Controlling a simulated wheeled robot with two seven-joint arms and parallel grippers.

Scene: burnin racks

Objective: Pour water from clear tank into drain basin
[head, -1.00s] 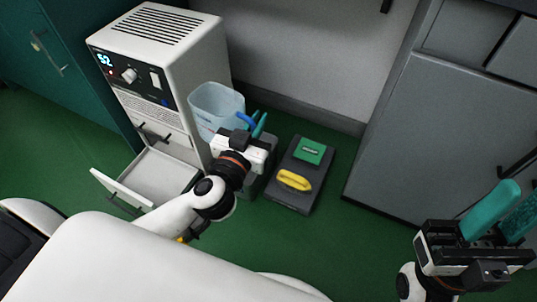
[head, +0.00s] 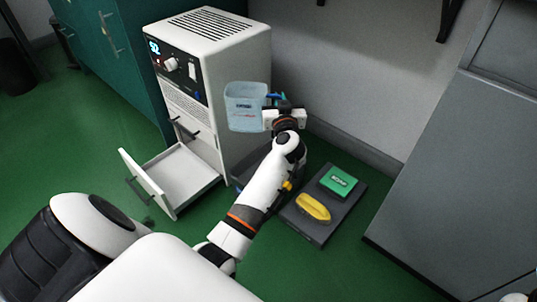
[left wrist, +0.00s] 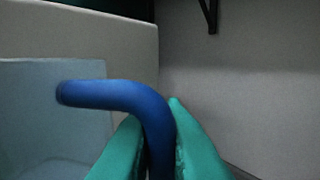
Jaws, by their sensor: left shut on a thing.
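The clear tank (head: 245,108) is a light blue, see-through container, roughly upright beside the white machine. It appears held above the floor. My left gripper (head: 284,106) is at its right side, shut on its blue handle. In the left wrist view my green fingertips (left wrist: 155,115) close around the blue handle (left wrist: 112,96), and the tank wall (left wrist: 45,110) fills the left side. I cannot make out the water level. A grey shape (head: 238,180) low beside the machine is mostly hidden by my left arm; I cannot tell whether it is the drain basin. My right gripper is out of view.
The white machine (head: 240,70) has its lower drawer (head: 183,178) pulled open. A dark grey mat (head: 318,232) on the green floor carries a yellow thing (head: 313,208) and a green box (head: 338,181). A grey cabinet (head: 450,180) stands at the right.

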